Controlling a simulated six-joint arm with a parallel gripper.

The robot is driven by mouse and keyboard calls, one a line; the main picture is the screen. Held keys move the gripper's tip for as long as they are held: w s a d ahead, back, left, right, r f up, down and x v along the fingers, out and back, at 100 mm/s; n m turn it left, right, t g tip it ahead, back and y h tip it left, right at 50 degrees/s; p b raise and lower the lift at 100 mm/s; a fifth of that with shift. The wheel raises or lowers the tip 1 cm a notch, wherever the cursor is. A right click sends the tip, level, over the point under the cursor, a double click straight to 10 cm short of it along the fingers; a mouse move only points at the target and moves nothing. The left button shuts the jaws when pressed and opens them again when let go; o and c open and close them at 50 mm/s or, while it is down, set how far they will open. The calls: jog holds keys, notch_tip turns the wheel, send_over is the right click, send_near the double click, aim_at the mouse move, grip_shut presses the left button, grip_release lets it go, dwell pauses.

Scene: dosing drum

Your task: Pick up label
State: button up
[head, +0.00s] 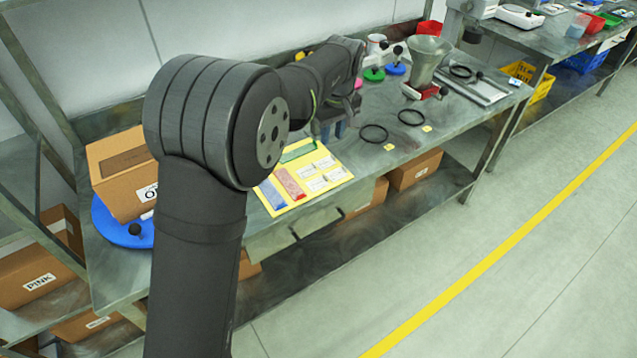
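Several small white printed labels (336,174) lie on the right part of a yellow board (263,199) on the near edge of the steel bench. A blue, a red and a green strip lie on the same board. My gripper (333,131) hangs above the bench just behind the board's right side, its blue-tipped fingers pointing down. It is apart from the labels in the picture. The fingers are small and partly dark, so I cannot tell whether they are open or whether anything is between them.
A cardboard box (115,165) and a blue disc (118,232) are at the left. Two black rings (374,134) lie right of my gripper. A metal funnel (428,58) on a red base stands farther back. Knobbed green and blue discs (395,69) are behind. My arm hides part of the bench.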

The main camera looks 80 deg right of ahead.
aim_at(325, 176)
jog(key=f, duration=0.5)
jog(key=w+d+f, duration=0.1)
jog(key=f, duration=1)
jog(key=shift+w+d, duration=0.2)
jog(key=shift+w, duration=0.15)
jog(key=shift+c, duration=0.5)
grip_shut()
